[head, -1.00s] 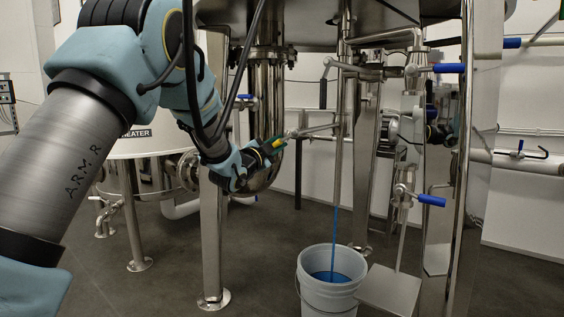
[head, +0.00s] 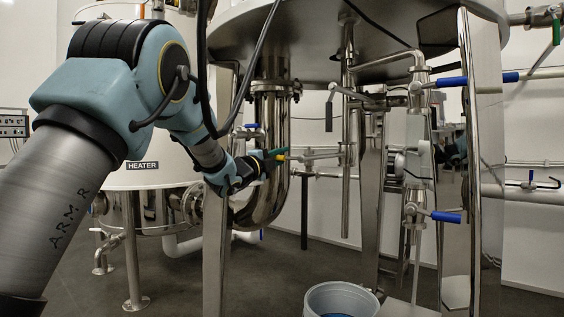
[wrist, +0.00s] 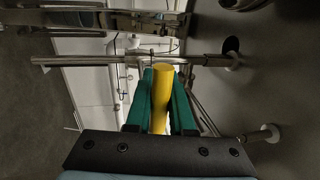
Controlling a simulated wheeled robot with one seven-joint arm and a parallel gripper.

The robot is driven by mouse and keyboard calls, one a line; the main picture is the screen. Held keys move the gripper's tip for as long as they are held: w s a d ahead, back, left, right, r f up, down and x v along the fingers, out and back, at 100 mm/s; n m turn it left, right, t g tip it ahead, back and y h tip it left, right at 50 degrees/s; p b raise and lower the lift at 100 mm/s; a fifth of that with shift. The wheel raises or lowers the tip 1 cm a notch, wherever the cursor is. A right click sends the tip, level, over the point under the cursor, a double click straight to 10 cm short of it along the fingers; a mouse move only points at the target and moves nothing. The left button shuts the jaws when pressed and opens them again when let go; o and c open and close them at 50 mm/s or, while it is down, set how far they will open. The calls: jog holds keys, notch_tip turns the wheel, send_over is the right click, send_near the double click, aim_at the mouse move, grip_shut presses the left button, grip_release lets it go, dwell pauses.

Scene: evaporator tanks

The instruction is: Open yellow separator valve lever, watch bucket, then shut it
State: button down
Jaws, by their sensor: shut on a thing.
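The yellow lever handle (wrist: 161,98) lies between the green fingers of my gripper (wrist: 161,105) in the wrist view, and they are shut on it. No liquid shows below the pipe's open end.
A tank leg (head: 215,245) stands close to my wrist. A curved steel pipe (head: 270,205) is right behind my gripper. Blue-handled valves (head: 447,217) are at right, and the heater tank (head: 155,165) is at left.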

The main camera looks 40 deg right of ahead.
jog(key=shift+r, duration=0.2)
jog(key=c, duration=0.8)
grip_release()
jog(key=shift+f, duration=0.1)
jog(key=v, duration=1.1)
jog(key=shift+w, duration=0.1)
